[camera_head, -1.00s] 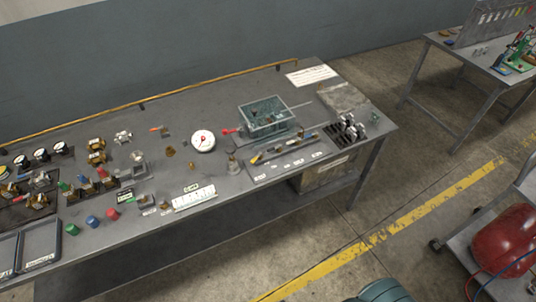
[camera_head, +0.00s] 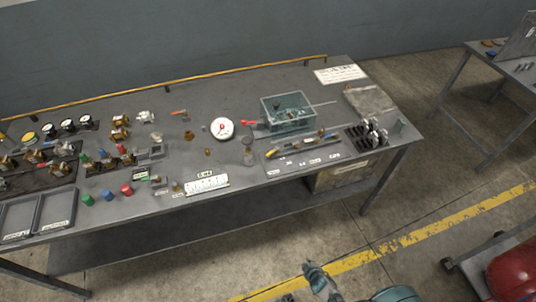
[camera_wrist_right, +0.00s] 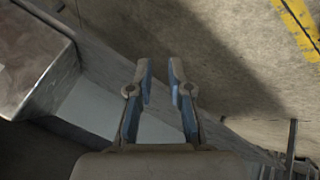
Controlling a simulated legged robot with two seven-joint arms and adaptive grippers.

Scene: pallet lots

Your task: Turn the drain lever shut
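A small red lever (camera_head: 250,122) shows at the left side of a grey-green open tank (camera_head: 288,124) on the workbench; it looks like the drain lever, and its exact angle is too small to tell. A thin rod sticks out at the tank's right. My right gripper (camera_head: 318,274) is low at the bottom of the head view, in front of the bench and well away from the lever. In the right wrist view its fingers (camera_wrist_right: 160,76) are apart with nothing between them, over bare floor. My left gripper is not in view.
A white round gauge (camera_head: 222,128) stands left of the lever, and a small orange-handled fitting (camera_head: 180,113) lies further left. A tool tray (camera_head: 300,147) lies in front of the tank. Valves, caps and trays crowd the bench's left. A red vessel (camera_head: 515,270) stands at lower right.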

